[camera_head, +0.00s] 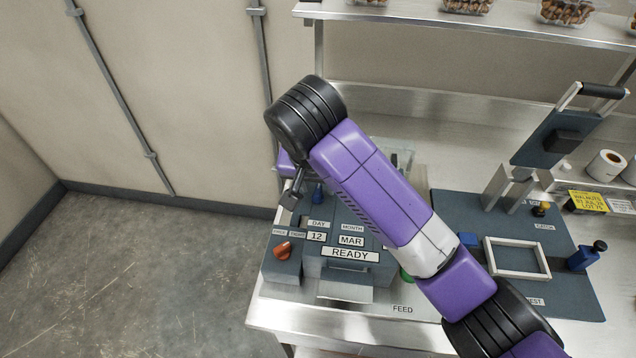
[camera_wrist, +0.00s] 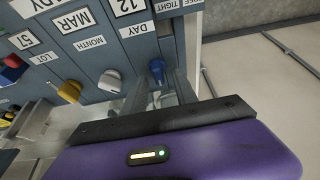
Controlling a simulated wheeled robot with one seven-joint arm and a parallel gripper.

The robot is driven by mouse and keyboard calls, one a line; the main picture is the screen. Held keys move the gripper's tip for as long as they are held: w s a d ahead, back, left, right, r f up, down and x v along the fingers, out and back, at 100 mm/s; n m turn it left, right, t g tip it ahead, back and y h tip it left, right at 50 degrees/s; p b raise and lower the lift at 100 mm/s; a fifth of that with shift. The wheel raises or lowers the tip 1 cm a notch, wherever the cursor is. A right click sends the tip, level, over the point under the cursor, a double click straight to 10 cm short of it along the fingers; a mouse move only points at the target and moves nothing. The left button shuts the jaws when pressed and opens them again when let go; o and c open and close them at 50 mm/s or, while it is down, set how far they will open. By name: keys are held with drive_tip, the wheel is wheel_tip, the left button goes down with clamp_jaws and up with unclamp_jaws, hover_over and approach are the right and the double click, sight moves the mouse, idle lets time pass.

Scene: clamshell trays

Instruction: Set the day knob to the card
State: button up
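The day knob is blue; it shows in the head view (camera_head: 318,193) and in the wrist view (camera_wrist: 157,70). The DAY window (camera_head: 317,237) reads 12 and also shows in the wrist view (camera_wrist: 127,6). My gripper (camera_head: 294,190) is close by the blue knob; in the wrist view its fingers (camera_wrist: 165,97) stand apart, with the knob in line with the gap. I cannot tell whether they touch it. The yellow card (camera_head: 587,201) lies at the right of the bench, with WALNUTS, a JUL date and a lot line; its day digits are too small to read surely.
The white month knob (camera_wrist: 110,80) and yellow lot knob (camera_wrist: 70,92) stand beside the blue knob. The MONTH window (camera_head: 351,241) reads MAR. An orange knob (camera_head: 283,250) sits at the machine's left front. My arm hides part of the machine. A lever press (camera_head: 560,140) stands at right.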

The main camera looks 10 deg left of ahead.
clamp_jaws()
drive_tip(key=shift+r+n, duration=0.1)
drive_tip(key=shift+n, duration=0.2)
drive_tip(key=n+y+p, duration=0.1)
drive_tip(key=n+p, duration=0.2)
drive_tip(key=shift+r+y, duration=0.1)
drive_tip(key=shift+y, duration=0.2)
drive_tip(key=n+y+p, duration=0.1)
drive_tip(key=n+p, duration=0.1)
drive_tip(key=n, duration=0.2)
drive_tip(key=shift+g, duration=0.4)
drive_tip(key=n+p, duration=0.1)
drive_tip(key=n, duration=0.1)
drive_tip(key=n+g+y, duration=0.1)
drive_tip(key=n, duration=0.1)
drive_tip(key=shift+a+n+y+p, duration=0.15)
drive_tip(key=shift+n+y+p, duration=0.15)
drive_tip(key=shift+p, duration=0.1)
drive_tip(key=shift+s+n+g, duration=0.1)
drive_tip(key=shift+n+g, duration=0.7)
drive_tip(key=shift+n, duration=1)
drive_tip(key=shift+y, duration=0.3)
